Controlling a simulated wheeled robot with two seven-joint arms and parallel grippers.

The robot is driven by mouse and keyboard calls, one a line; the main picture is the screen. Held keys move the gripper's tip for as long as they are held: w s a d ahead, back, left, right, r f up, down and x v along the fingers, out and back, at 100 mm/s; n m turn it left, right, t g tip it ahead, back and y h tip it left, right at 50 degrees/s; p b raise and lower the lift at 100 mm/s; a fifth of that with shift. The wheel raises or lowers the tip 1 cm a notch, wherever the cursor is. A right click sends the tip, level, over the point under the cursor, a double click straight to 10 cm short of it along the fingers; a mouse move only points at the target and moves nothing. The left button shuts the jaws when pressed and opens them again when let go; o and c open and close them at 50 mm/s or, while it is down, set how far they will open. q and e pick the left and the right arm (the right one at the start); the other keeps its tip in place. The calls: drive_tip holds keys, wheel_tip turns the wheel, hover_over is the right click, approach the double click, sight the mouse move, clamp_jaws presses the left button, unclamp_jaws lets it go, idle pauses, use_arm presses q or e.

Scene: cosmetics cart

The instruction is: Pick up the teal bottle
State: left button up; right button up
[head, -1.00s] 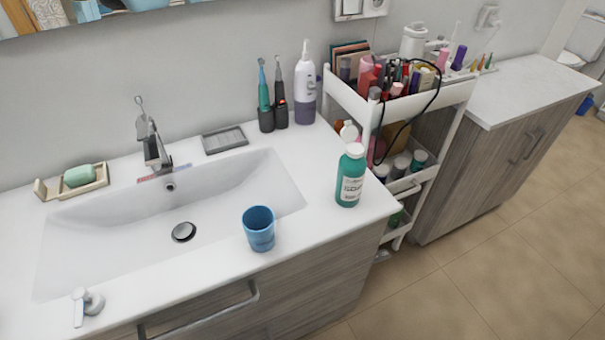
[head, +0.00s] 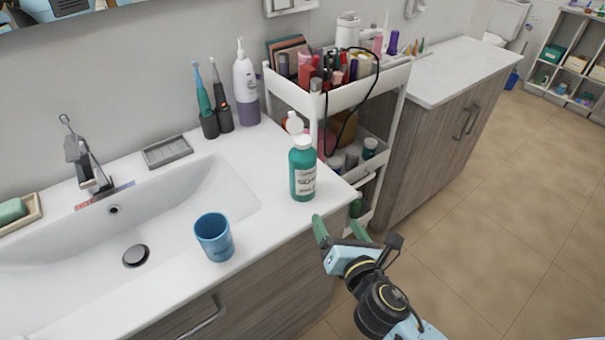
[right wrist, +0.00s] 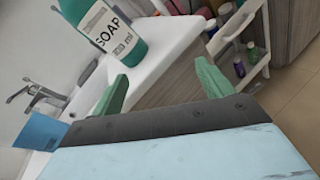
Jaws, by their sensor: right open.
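The teal bottle (head: 302,171) has a white cap and a white label. It stands upright on the white counter near its right front corner. In the right wrist view the bottle (right wrist: 108,30) shows at the upper left, its label reading SOAP and its top cut off. My right gripper (head: 337,222) is open and empty, just below and right of the bottle, by the counter's front corner. Its green fingers (right wrist: 160,85) are spread apart in the right wrist view, and the bottle lies beyond them, not between them. My left gripper is not in view.
A blue cup (head: 214,238) stands on the counter's front edge, left of the bottle. A white cart (head: 345,100) with cosmetics stands close behind and right of the bottle. Toothbrushes (head: 213,105) and a white-purple bottle (head: 246,85) stand at the back. The floor at right is clear.

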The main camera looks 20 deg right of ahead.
sight(309, 184)
wheel_tip(309, 184, up, 5)
drive_tip(key=a+n+t+y, duration=0.2)
drive_tip(key=a+n, duration=0.1)
drive_tip(key=n, duration=0.3)
drive_tip(key=shift+n, duration=0.3)
drive_tip(key=w, duration=0.8)
drive_tip(key=shift+w+a, duration=0.2)
drive_tip(key=shift+w, duration=0.1)
drive_tip(key=shift+w+a, duration=0.25)
drive_tip(key=shift+w, duration=1.1)
drive_tip(key=shift+w+a, duration=0.2)
drive_tip(key=shift+w, duration=1.1)
drive_tip(key=shift+c, duration=0.5)
drive_tip(key=c, duration=1.2)
